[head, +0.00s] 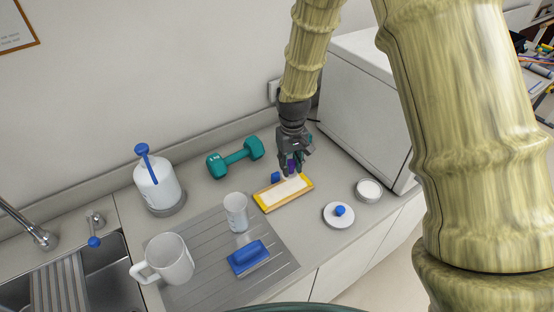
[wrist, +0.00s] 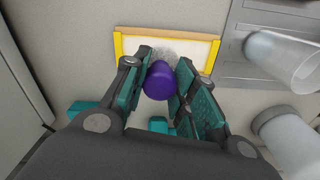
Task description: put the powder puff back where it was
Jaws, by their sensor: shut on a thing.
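My gripper (head: 292,168) is shut on a small purple thing, which shows between the fingers in the wrist view (wrist: 160,81); I take it to be the powder puff's handle. A grey, fuzzy patch (wrist: 168,48) shows just beyond it, against the white inside of a yellow-edged tray (head: 270,204). I cannot tell whether this patch is the puff or a shadow. The gripper is over the tray's back edge in the head view. Whether the held thing touches the tray is not clear. A white open jar (head: 369,190) and a white disc with a blue knob (head: 339,215) stand to its right.
A teal dumbbell (head: 235,158) lies behind left. A white cabinet (head: 365,100) rises at right.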

